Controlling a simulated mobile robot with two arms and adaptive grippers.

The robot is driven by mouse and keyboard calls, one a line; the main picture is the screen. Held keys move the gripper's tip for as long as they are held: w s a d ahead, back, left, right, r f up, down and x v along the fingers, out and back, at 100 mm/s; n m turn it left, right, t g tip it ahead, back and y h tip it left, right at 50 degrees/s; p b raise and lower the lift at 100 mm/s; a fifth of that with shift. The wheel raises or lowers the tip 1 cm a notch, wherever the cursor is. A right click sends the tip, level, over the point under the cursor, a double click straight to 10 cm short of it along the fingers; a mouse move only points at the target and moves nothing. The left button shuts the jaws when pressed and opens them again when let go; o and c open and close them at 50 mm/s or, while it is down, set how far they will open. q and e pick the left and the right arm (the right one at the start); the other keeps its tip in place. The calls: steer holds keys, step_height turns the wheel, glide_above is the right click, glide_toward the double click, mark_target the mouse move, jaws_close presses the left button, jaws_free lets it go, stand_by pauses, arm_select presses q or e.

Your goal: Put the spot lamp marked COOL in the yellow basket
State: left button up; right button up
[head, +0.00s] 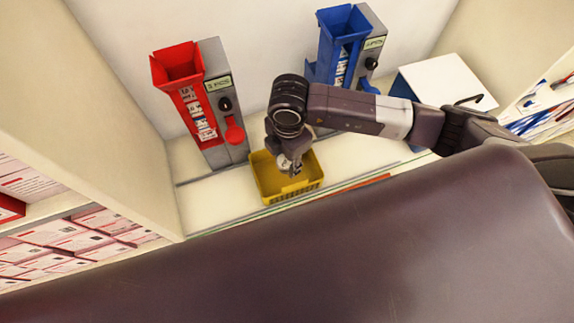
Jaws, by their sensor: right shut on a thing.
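The yellow basket (262,184) stands on the pale counter in the middle of the head view, in front of the two dispensers. My right arm comes in from the right, and my right gripper (291,168) points down over the basket. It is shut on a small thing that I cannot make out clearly. No COOL mark can be read. The gripper hides part of the basket's inside, and the part I see looks empty. My left gripper is not in view.
A red dispenser (178,66) with small packs in its chute stands behind the basket to the left. A blue dispenser (343,24) stands behind to the right. A white-topped blue bin (445,80) is at the right. Shelves of boxes (75,240) line the left side.

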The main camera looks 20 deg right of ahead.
mark_target(287, 169)
step_height(287, 169, down, 4)
steer(key=shift+s+r+p, duration=0.1)
steer(key=shift+r+p, duration=0.1)
steer(key=shift+p, duration=0.2)
steer(key=shift+f, duration=0.35)
steer(key=shift+f, duration=0.15)
steer(key=o, duration=1.2)
steer(key=shift+c, duration=0.2)
